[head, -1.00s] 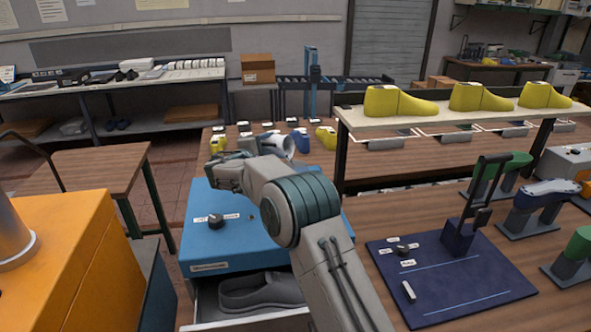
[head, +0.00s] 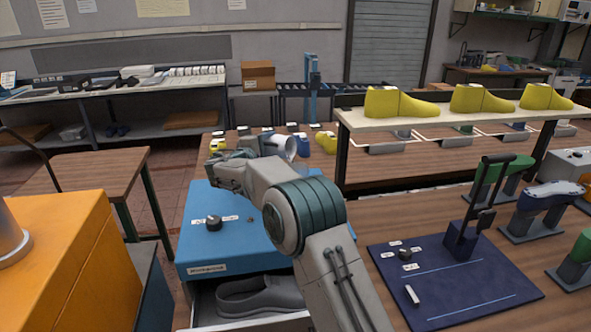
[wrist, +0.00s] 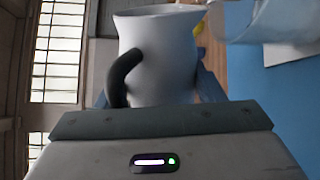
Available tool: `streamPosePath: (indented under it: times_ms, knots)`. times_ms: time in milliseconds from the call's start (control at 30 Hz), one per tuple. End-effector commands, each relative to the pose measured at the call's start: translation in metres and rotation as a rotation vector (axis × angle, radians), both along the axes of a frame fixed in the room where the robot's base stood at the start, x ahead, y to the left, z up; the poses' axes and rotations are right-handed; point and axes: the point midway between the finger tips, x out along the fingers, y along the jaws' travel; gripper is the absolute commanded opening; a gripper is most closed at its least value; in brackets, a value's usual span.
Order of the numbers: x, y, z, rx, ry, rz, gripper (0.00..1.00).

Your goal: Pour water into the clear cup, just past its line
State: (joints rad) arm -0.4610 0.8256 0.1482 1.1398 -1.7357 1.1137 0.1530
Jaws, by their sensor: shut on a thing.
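A pale grey pitcher (head: 278,145) with a dark handle is held by my gripper (head: 248,152) above the far part of the blue box. In the head view it is tipped over, its mouth facing right. In the wrist view the pitcher (wrist: 160,55) fills the middle, with my fingers on both sides of it. The clear cup (wrist: 268,22) shows only partly at the upper right of the wrist view, near the pitcher's mouth. In the head view my arm mostly hides the cup. I cannot make out its line, its water level, or any stream.
The blue box (head: 200,235) bears a dark knob (head: 214,222); its open drawer holds a grey shoe-shaped thing (head: 260,297). Several shoe lasts stand behind my gripper. A raised shelf (head: 430,118) with yellow lasts and a dark blue board (head: 450,285) are to the right.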

Motion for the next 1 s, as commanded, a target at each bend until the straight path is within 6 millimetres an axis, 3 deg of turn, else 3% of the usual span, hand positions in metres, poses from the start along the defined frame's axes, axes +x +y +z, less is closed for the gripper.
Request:
streamPosePath:
  times_ms: [533, 767, 833, 1000]
  knots:
    - [-0.001, -0.002, 0.005, 0.027, -0.014, 0.0, 0.32]
    - [0.005, 0.008, 0.001, -0.096, 0.056, -0.001, 0.32]
    - [0.004, 0.012, -0.016, -0.212, 0.114, 0.002, 0.32]
    - [0.004, 0.01, -0.015, -0.299, 0.161, 0.0, 0.32]
